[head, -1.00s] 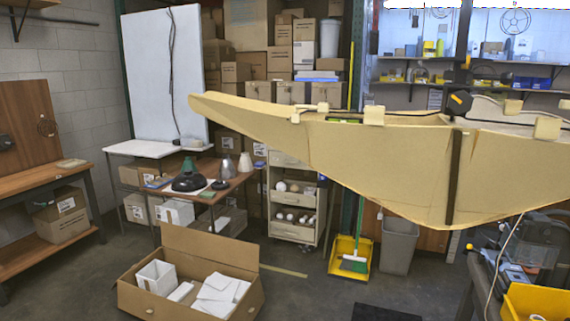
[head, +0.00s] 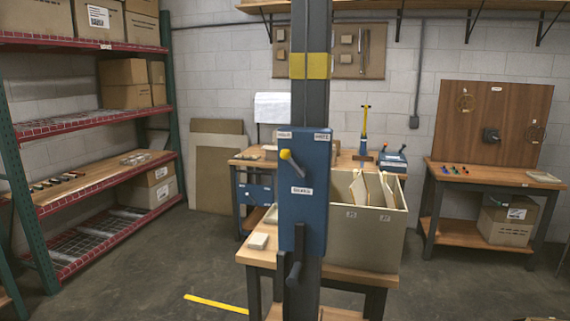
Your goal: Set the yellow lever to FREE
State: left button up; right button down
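The yellow lever (head: 286,155) sits on the front of a blue box (head: 304,215) fixed to a dark upright post in the middle of the head view. Its yellow knob is at the upper left and its arm slants down to the right. It leans towards the small white label (head: 284,134) at the box's upper left. A second white label (head: 321,137) is at the upper right, and a third (head: 302,190) is below the lever. The lettering is too small to read surely. A dark handle (head: 295,270) shows lower on the post. Neither gripper is in view.
Behind the post, a wooden table (head: 350,280) carries a beige bin (head: 385,235) with upright panels. A red shelf rack (head: 80,150) stands at the left. A workbench (head: 490,180) with a backboard is at the right. The floor at left and right front is clear.

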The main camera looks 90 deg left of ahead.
aim_at(285, 154)
jog(key=u, duration=2.4)
